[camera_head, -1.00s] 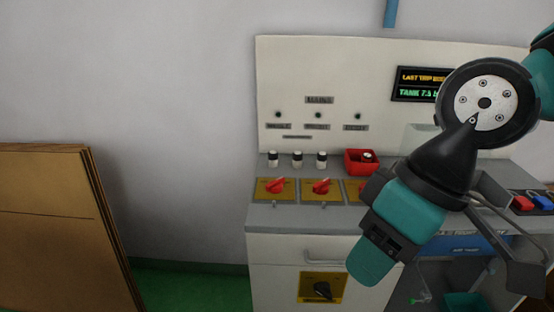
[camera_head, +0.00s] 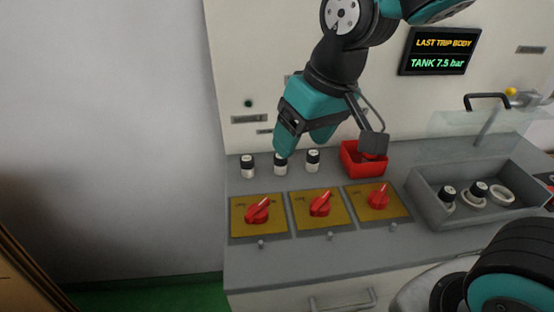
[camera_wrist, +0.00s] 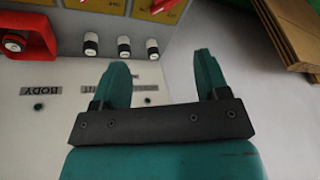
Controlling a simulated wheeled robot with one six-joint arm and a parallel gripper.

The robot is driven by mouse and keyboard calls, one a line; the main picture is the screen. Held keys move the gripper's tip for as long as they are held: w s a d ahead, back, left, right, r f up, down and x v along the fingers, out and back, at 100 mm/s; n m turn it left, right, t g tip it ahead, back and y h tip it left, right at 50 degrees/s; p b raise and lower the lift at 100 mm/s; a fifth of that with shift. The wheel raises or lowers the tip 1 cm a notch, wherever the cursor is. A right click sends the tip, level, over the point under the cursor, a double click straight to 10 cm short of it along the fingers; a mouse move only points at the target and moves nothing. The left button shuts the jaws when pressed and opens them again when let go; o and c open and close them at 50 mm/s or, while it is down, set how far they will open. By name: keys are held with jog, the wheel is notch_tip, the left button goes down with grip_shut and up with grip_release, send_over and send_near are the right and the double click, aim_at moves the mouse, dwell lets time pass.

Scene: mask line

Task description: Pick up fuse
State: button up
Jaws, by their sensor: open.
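Three small black-and-white fuses stand in a row on the grey console top: left (camera_head: 247,165), middle (camera_head: 280,163) and right (camera_head: 312,161). They also show in the wrist view, as one fuse (camera_wrist: 90,43), another (camera_wrist: 124,47) and a third (camera_wrist: 152,49). A further fuse (camera_wrist: 14,42) sits in the red box (camera_head: 351,165). My gripper (camera_head: 303,144) is open and empty, close behind and above the row. Its left finger overlaps the middle fuse's top in the head view; I cannot tell whether they touch. The wrist view shows both fingers (camera_wrist: 160,72) apart, with nothing between them.
Three red rotary switches (camera_head: 320,204) on yellow plates line the console front. A grey tray (camera_head: 430,188) at right holds two similar black-and-white pieces and a white ring. A clear cover (camera_head: 450,130) stands behind the tray. The upright panel (camera_head: 235,75) rises behind the row.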

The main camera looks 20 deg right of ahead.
jog(key=w+d+f+m+t+h+b, duration=0.1)
jog(key=w+f+m, duration=0.1)
jog(key=w, duration=0.5)
jog(key=w+d+f+m+t+h, duration=0.1)
jog(key=w+d+f+m+h, duration=0.1)
jog(key=w, duration=0.4)
send_over(280, 163)
jog(key=f, duration=0.9)
jog(key=shift+d, duration=0.25)
jog(key=p+x, duration=0.1)
jog(key=x, duration=0.5)
jog(key=shift+f, duration=0.3)
jog(key=shift+s, duration=0.1)
jog(key=c, duration=1)
